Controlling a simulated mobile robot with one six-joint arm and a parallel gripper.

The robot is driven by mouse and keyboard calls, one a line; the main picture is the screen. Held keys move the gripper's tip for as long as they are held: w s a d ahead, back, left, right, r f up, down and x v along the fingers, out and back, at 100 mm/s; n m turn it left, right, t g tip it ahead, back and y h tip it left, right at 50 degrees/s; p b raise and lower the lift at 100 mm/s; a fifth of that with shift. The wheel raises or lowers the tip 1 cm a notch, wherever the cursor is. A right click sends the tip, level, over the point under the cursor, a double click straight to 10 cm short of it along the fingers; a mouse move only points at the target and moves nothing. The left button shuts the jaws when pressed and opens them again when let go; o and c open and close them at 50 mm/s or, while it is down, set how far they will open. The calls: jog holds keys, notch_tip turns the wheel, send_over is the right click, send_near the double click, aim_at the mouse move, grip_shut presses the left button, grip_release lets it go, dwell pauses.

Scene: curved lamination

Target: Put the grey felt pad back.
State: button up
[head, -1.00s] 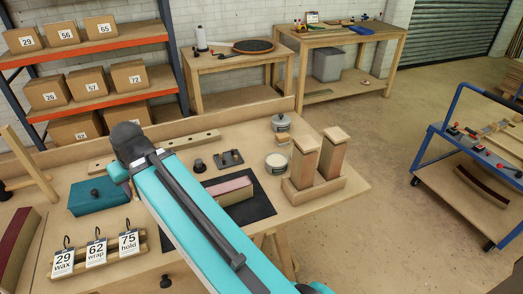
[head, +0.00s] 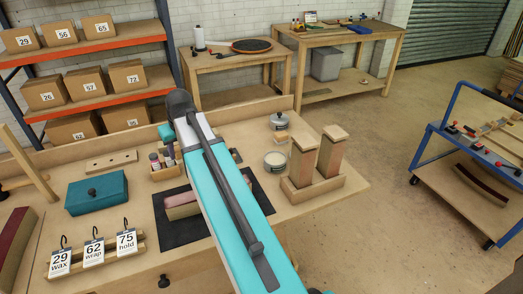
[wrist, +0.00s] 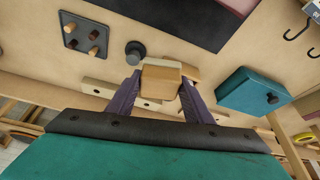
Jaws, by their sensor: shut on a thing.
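My gripper (wrist: 158,92) is shut on a small tan block (wrist: 161,78), held between its two purple fingers in the wrist view. I cannot make out a grey felt surface on this block. No separate grey felt pad can be told apart in either view. A dark mat (head: 181,237) lies on the bench with a pinkish block (head: 181,206) on it, partly behind my arm.
A teal box (head: 97,193) and numbered tags (head: 94,252) are at the bench's left. Two upright wooden blocks (head: 331,150) and a round tin (head: 276,161) stand to the right. A drilled wooden strip (head: 111,161) lies behind.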

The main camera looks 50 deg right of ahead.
jog(key=s+d+f+m, duration=0.1)
jog(key=s+d, duration=0.2)
jog(key=d, duration=1.4)
jog(key=s+d+f+m+h+b, duration=0.1)
jog(key=s+d, duration=0.1)
jog(key=d, duration=1.6)
jog(key=shift+s+d+f+m, duration=0.2)
jog(key=shift+s+d+m, duration=0.1)
jog(key=shift+s, duration=0.1)
jog(key=shift+f, duration=0.1)
jog(key=shift+f+p, duration=0.5)
jog(key=shift+f, duration=2.55)
jog(key=shift+f+p, duration=0.4)
jog(key=shift+f, duration=1.45)
jog(key=shift+f, duration=0.15)
